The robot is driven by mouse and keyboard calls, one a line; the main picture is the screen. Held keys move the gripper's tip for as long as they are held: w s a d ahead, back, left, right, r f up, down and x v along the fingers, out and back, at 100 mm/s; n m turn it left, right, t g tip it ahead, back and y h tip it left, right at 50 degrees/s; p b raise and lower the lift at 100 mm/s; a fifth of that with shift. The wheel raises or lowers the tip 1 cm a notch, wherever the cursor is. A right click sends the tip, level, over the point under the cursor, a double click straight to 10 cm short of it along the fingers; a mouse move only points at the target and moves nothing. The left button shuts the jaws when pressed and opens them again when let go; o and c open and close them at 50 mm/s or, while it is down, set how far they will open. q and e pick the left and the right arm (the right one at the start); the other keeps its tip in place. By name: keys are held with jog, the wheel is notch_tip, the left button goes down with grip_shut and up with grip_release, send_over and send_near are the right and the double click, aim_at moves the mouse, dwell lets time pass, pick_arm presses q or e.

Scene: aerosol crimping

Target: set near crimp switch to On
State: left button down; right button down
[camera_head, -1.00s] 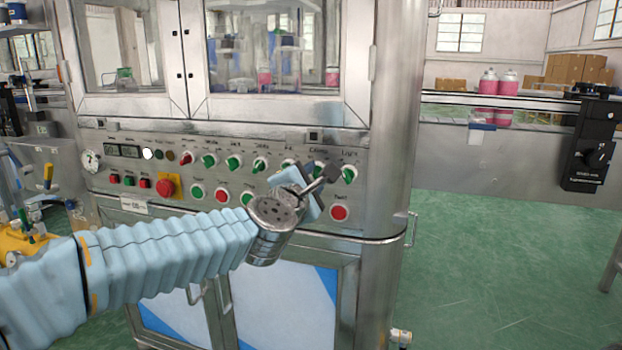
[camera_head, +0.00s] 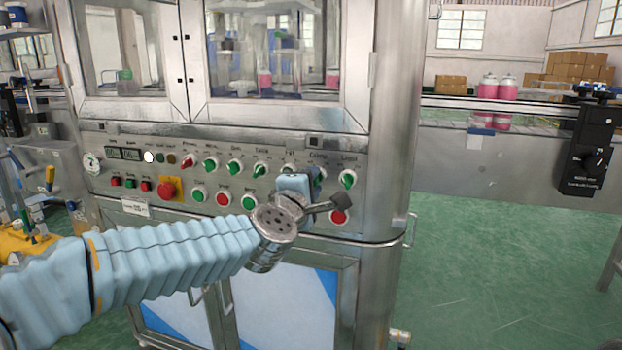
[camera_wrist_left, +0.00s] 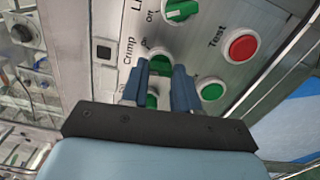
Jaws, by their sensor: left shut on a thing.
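The crimp switch is a green knob (camera_wrist_left: 160,64) beside the word Crimp on the steel panel. My left gripper (camera_wrist_left: 162,88) has its two blue fingers on either side of this knob, shut on it. The fingers hide much of the knob, and I cannot tell its exact angle. In the head view my left gripper (camera_head: 312,180) is at the right part of the switch row, and its blue body covers most of the crimp switch. My right gripper is not in view.
More green switches (camera_head: 260,170) and a red emergency stop (camera_head: 166,189) are to the left. A door handle (camera_head: 412,229) juts out at right.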

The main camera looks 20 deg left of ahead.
pick_arm(q)
jog(key=shift+f+m+p, duration=0.1)
jog(key=shift+m+p, duration=1.3)
jog(key=shift+m, duration=2.2)
jog(key=c, duration=0.8)
grip_release()
jog(key=shift+c, duration=0.2)
